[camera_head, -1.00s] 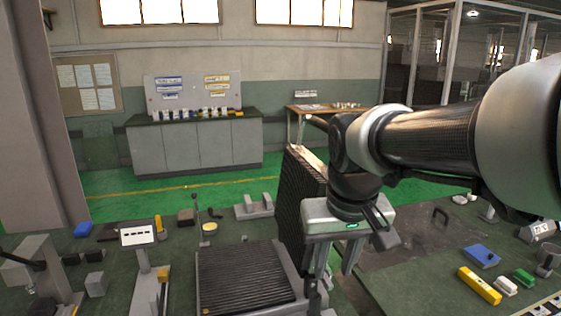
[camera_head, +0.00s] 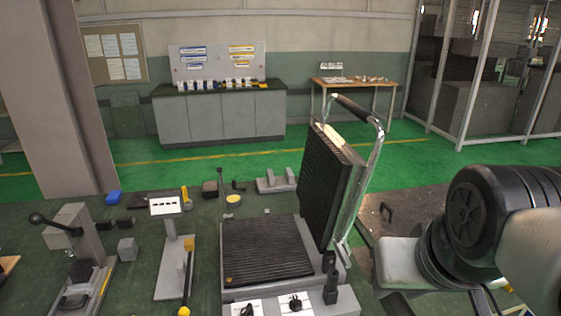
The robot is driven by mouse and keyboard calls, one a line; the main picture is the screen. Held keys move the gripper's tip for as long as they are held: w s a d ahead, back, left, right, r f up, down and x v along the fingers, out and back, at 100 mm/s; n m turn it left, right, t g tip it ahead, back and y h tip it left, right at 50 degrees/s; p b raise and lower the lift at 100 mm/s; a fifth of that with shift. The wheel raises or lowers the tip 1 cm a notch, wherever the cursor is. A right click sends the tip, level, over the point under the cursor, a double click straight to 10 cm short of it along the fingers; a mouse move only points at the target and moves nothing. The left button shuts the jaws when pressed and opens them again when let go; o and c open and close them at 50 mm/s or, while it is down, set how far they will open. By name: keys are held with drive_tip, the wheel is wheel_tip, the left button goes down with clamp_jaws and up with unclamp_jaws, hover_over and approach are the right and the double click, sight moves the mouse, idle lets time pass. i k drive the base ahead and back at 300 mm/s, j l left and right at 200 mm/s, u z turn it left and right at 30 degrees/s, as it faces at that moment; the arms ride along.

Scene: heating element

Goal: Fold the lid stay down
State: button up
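The contact grill stands at the front centre, with its ribbed black lower plate (camera_head: 265,250) lying flat. Its ribbed lid (camera_head: 325,185) is raised, nearly upright, with a chrome bar handle (camera_head: 371,165) rising above it on the right. A short black upright piece (camera_head: 331,285) stands at the right front of the base; I cannot tell for sure whether this is the lid stay. My gripper (camera_head: 400,300) is to the right of the grill, apart from the lid and handle. Its pale body shows, but its fingertips are hidden or cut off by the lower edge.
Left of the grill are a small stand with a white panel (camera_head: 165,206) and a lever press (camera_head: 75,240). A grey bracket (camera_head: 279,182) sits behind. The bench right of the grill is mostly covered by my arm.

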sight(219, 169)
drive_tip(key=j+u, duration=0.1)
drive_tip(key=j, duration=0.8)
drive_tip(key=i+j, duration=0.15)
drive_tip(key=j, duration=0.7)
drive_tip(key=u, duration=0.05)
